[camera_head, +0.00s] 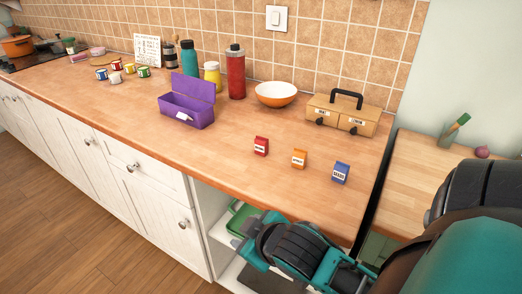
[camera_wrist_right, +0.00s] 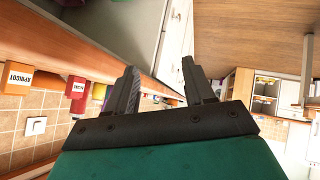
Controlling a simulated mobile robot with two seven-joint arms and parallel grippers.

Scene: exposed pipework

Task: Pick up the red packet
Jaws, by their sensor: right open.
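The red packet (camera_head: 261,146) is a small upright box with a white label, standing on the wooden counter near its front edge. In the right wrist view the packet (camera_wrist_right: 77,88) shows upside down, left of the fingers. My right gripper (camera_wrist_right: 161,80) is open, with nothing between its two dark fingers. It is apart from the packet. In the head view my right arm reaches in from the lower right, in front of the counter, and its fingers are not clearly visible. My left gripper is in neither view.
An orange packet (camera_head: 299,158) and a blue packet (camera_head: 341,172) stand right of the red one. Counter around the packets is clear.

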